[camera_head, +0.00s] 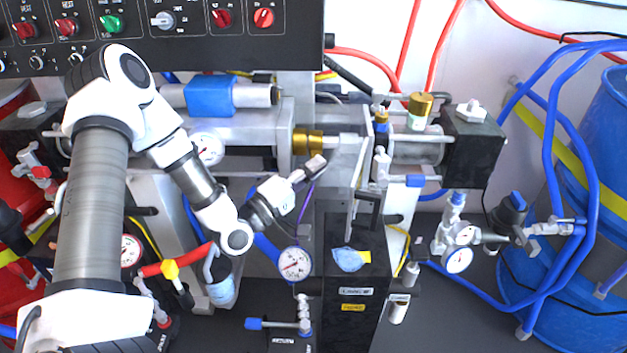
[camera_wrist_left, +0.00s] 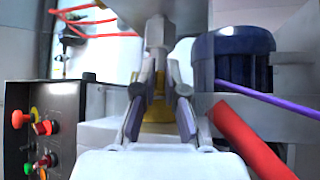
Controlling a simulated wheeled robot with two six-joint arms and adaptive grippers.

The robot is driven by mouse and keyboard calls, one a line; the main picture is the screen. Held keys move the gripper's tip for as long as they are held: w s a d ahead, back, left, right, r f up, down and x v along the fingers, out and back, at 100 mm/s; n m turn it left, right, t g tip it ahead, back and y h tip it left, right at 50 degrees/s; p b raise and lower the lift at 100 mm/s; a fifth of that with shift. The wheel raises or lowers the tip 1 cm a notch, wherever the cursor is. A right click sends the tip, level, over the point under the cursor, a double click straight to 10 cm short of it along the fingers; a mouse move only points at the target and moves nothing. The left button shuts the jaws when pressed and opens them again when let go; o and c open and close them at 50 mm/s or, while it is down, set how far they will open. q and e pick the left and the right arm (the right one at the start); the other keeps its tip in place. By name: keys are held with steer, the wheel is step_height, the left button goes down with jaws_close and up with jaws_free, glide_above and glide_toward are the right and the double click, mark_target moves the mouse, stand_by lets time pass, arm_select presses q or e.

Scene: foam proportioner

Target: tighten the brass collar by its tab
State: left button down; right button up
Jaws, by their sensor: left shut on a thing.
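The brass collar (camera_head: 307,141) sits around a horizontal silver shaft at the middle of the machine in the head view. It also shows as a gold shape between my fingers in the left wrist view (camera_wrist_left: 157,113). My left gripper (camera_head: 312,168) reaches up from the lower left, its fingertips just below the collar. In the left wrist view the gripper (camera_wrist_left: 158,78) has its fingertips closed in around a narrow grey piece, which seems to be the collar's tab. The fingers hide most of the tab. My right gripper is in neither view.
A black control panel (camera_head: 165,35) with knobs stands at the upper left. A pressure gauge (camera_head: 294,263) hangs below my left gripper. A black box (camera_head: 472,148) and blue hoses lie to the right. A red pipe (camera_wrist_left: 250,140) and a purple line run close right of my fingers.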

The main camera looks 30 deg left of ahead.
arm_select(q)
steer(key=shift+f+m+t+b, duration=0.2)
steer(key=shift+m+t+b, duration=0.1)
steer(key=shift+b, duration=0.15)
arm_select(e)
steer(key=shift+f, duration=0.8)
arm_select(q)
steer(key=c, duration=1.2)
jaws_free()
steer(key=shift+c, duration=0.2)
